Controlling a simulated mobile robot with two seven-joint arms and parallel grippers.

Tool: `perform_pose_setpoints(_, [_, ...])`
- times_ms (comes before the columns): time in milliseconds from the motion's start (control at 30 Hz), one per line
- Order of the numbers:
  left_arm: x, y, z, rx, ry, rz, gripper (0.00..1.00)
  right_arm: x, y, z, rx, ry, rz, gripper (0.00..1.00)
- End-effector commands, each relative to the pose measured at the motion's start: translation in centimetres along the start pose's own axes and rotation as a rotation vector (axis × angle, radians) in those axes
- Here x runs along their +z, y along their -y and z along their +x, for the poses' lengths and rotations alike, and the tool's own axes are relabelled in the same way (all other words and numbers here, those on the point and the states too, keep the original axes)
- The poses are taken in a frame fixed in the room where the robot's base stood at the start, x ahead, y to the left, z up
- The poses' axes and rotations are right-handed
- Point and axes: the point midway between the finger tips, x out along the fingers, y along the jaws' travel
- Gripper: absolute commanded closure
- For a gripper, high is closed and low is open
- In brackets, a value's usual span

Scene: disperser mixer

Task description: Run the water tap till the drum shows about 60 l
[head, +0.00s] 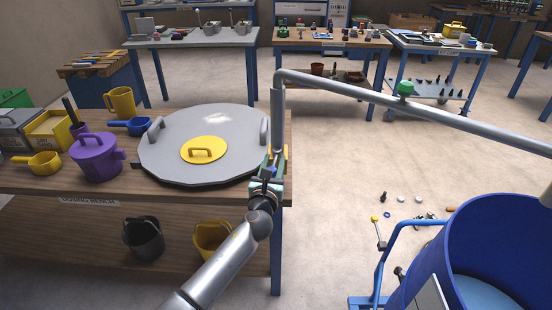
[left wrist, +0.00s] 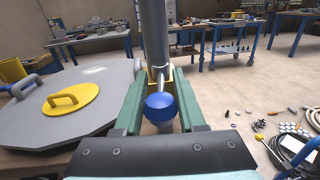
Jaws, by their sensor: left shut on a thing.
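The tap's grey pipe (head: 278,110) rises at the bench's right end, bends, and runs right past the frame edge; its outlet is out of view. A blue ball knob (left wrist: 162,106) sits at the foot of the pipe, between the green jaws of my left gripper (left wrist: 155,100). My left gripper (head: 270,168) is shut on this knob. The blue drum (head: 462,215) stands at the lower right, with a light blue surface (head: 482,292) inside. A pale plate (head: 430,297) shows on its side, but no reading is legible. My right gripper is not in view.
A big grey lid (head: 200,125) with a yellow hatch (head: 204,149) lies on the bench left of my gripper. A purple pot (head: 97,160) and scoops stand further left. A green knob (head: 405,88) is on the pipe. Small parts lie on the floor near the drum.

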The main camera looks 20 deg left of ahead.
Motion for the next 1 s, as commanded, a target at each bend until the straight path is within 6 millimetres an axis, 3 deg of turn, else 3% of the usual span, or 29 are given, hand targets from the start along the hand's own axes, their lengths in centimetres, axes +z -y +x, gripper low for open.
perform_pose_setpoints(200, [0.1,-1.3,0.1,-0.163,-0.002,0.008,1.00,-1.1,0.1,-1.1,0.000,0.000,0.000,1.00])
perform_pose_setpoints(533, [-0.3,-2.4,0.5,-0.385,-0.001,0.005,1.00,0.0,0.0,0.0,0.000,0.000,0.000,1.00])
perform_pose_setpoints(1000, [-0.1,-2.8,0.7,-0.501,-0.001,-0.001,1.00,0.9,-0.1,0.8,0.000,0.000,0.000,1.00])
